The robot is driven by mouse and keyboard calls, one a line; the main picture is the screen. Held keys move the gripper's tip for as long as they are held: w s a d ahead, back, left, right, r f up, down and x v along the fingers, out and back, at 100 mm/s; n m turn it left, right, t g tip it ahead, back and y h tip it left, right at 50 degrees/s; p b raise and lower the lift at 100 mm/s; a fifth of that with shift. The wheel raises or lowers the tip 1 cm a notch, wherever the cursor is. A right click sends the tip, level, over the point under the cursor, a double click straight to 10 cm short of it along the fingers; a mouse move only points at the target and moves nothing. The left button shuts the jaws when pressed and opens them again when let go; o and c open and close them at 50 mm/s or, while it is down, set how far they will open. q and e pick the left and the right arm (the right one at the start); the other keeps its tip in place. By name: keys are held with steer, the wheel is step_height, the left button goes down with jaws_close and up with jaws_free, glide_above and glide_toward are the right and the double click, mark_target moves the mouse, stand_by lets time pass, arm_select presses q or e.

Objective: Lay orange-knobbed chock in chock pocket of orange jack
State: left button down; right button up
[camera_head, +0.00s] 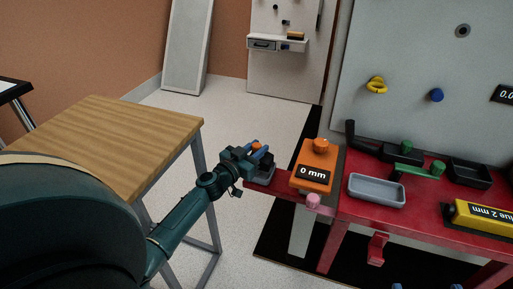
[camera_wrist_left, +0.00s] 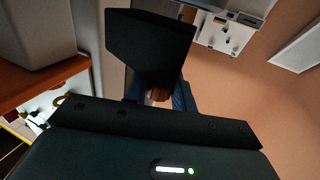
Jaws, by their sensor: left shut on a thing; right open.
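My left gripper (camera_head: 258,156) is shut on the orange-knobbed chock, whose orange knob (camera_head: 256,146) shows between the blue fingers. In the left wrist view a dark block (camera_wrist_left: 150,45) stands beyond the gripper, with a small orange-brown patch by the blue fingers. The orange jack (camera_head: 314,165), marked "0 mm", is just right of the left gripper. Two blue tips of my right gripper (camera_head: 427,287) show apart at the bottom edge.
The red bench (camera_head: 415,215) holds a grey tray (camera_head: 377,190), green-handled parts (camera_head: 422,169), a black bin (camera_head: 467,173) and a yellow block (camera_head: 480,216) marked "2 mm". A wooden table (camera_head: 110,145) stands at left. Open floor lies between table and bench.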

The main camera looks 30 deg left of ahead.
arm_select(q)
steer(key=shift+s+r, duration=0.1)
stand_by(0.7)
steer(key=shift+b, duration=0.35)
steer(key=shift+f+b, duration=1.6)
steer(key=shift+b, duration=0.05)
steer(key=shift+f+b, duration=0.3)
steer(key=shift+b, duration=0.15)
steer(key=c, duration=1.1)
jaws_free()
steer(key=shift+f, duration=0.15)
